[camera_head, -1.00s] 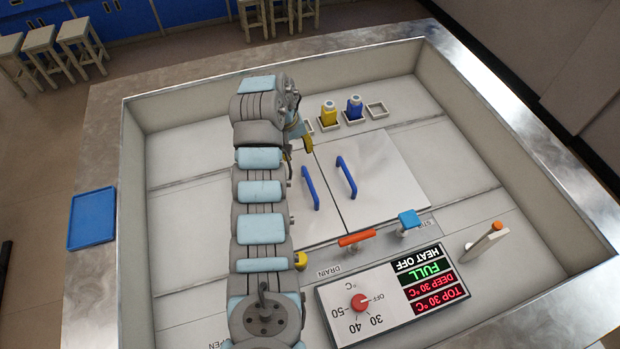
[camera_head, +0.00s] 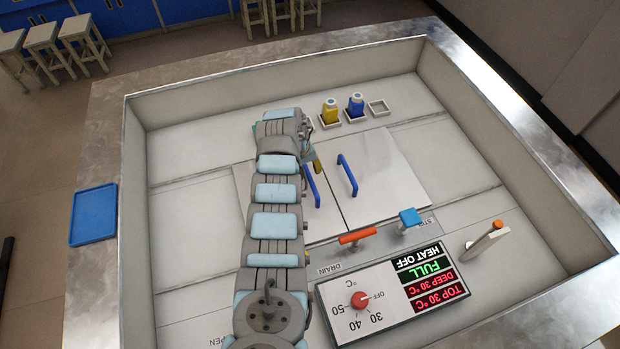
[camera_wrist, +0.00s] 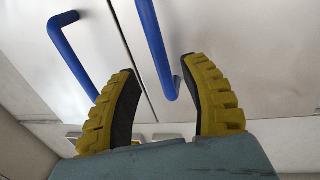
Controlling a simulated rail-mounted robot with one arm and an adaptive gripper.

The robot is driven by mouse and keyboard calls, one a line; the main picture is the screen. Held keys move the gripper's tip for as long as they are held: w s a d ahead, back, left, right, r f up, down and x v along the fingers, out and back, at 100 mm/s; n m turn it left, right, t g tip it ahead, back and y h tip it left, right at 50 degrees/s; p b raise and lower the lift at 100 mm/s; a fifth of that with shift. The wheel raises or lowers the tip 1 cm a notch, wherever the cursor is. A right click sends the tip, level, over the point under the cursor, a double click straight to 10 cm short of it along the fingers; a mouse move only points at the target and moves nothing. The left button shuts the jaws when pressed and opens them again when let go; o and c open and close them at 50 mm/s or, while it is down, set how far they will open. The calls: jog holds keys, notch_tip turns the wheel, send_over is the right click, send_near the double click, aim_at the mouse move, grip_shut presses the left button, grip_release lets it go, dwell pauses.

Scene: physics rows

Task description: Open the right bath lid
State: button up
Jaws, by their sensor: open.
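Two pale lids lie shut side by side in the basin, each with a blue bar handle. In the head view, the left lid (camera_head: 250,190) is partly covered by my arm, and its handle (camera_head: 312,187) is beside my gripper. The right lid (camera_head: 390,175) and its handle (camera_head: 347,175) are clear. The wrist view shows them reversed: the left lid's handle (camera_wrist: 152,40) has its lower end between the yellow fingers of my gripper (camera_wrist: 160,70), and the right lid's handle (camera_wrist: 68,50) is farther left. My gripper is open; contact with the handle cannot be told.
Yellow (camera_head: 330,112) and blue (camera_head: 356,106) bottles stand in holders behind the lids. In front are a red-orange handle (camera_head: 357,236), a blue handle (camera_head: 410,217) and a control panel (camera_head: 390,295). Basin walls enclose the area. A blue tray (camera_head: 93,215) lies on the left rim.

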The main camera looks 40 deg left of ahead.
aim_at(310, 179)
jog(key=shift+w+d+f+b, duration=0.1)
jog(key=shift+w+f+b, duration=0.15)
jog(key=shift+f, duration=0.9)
jog(key=shift+w+d+f+b, duration=0.1)
jog(key=shift+w+f+b, duration=0.1)
jog(key=shift+f, duration=0.9)
jog(key=shift+f, duration=0.1)
grip_shut()
